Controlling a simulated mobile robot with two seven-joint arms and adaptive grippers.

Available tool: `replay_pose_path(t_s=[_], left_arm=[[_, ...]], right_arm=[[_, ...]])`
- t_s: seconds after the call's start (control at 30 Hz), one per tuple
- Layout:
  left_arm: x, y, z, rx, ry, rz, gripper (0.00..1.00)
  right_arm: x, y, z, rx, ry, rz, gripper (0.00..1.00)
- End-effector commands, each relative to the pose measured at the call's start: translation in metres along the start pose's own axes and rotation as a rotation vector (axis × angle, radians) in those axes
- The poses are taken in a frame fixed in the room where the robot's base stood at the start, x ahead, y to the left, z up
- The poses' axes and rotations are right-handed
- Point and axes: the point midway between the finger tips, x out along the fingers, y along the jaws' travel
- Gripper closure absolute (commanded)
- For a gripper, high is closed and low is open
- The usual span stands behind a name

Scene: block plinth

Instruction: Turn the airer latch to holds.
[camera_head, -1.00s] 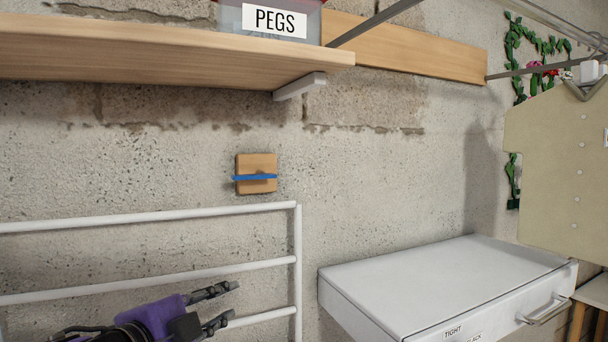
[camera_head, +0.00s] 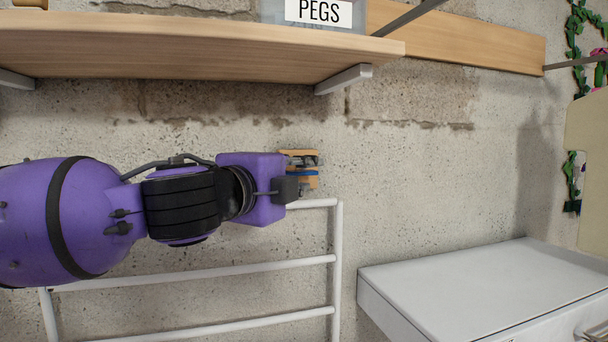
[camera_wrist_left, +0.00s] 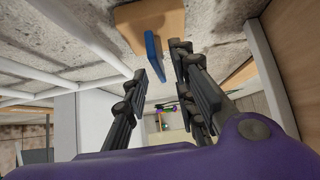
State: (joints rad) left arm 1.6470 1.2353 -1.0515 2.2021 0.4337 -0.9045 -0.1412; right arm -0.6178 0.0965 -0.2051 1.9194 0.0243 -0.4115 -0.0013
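The airer latch is a blue lever (camera_head: 308,172) on a square wooden block (camera_head: 298,152) fixed to the wall. In the head view my left gripper (camera_head: 303,174) is in front of it and hides much of the block. The left wrist view shows the block (camera_wrist_left: 160,22) and the blue lever (camera_wrist_left: 152,52) edge-on. There my left gripper (camera_wrist_left: 160,66) is open, its two dark fingers apart, with the lever showing in the gap between the fingertips. I cannot tell whether a finger touches it. My right gripper is not in view.
A white rail frame (camera_head: 337,260) stands just below the latch. A wooden shelf (camera_head: 190,48) with a PEGS box (camera_head: 318,12) is above. A white cabinet (camera_head: 480,290) is at the lower right. The wall right of the latch is bare.

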Motion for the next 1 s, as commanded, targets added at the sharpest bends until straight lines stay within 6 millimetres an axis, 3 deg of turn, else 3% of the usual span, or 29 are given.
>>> replay_pose_path(t_s=[0.2,0.47,0.67,1.0], left_arm=[[0.018,-0.001,0.0,0.001,-0.001,-0.001,0.75],[0.02,-0.001,0.0,0.001,0.0,-0.001,0.75],[0.02,-0.001,0.0,0.0,0.0,-0.001,1.0],[0.02,0.001,0.0,-0.009,0.001,-0.007,1.0]], right_arm=[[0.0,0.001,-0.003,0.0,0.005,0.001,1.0],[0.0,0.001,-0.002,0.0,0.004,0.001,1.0],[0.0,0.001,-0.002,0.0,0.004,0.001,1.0],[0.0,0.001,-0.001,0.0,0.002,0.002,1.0]])
